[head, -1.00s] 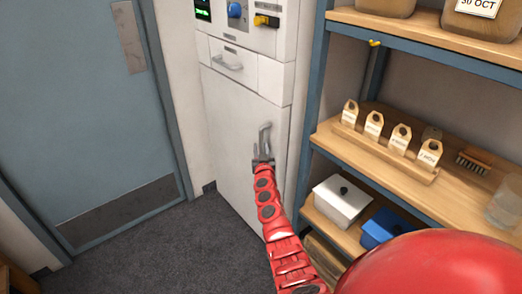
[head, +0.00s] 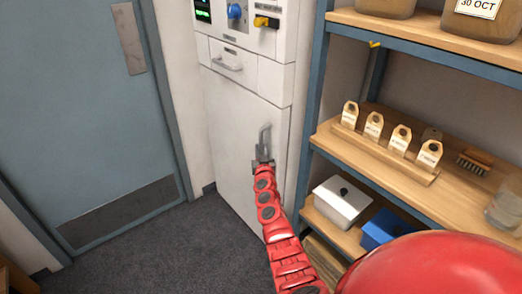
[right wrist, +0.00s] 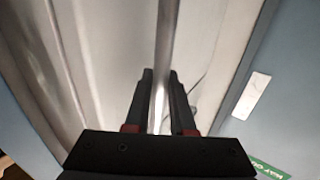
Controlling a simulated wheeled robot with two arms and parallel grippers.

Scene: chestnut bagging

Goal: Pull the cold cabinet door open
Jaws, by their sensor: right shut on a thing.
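The cold cabinet is white, and its tall lower door (head: 236,135) appears closed in the head view. An upright metal handle (head: 265,139) sits near the door's right edge. My right gripper (head: 263,162) is at the lower part of this handle, shut on it. In the right wrist view the handle bar (right wrist: 164,60) runs between the two dark fingers of the right gripper (right wrist: 159,85). My left gripper is not in view.
A blue room door (head: 85,110) is on the left. Dark floor (head: 185,250) in front of the cabinet is clear.

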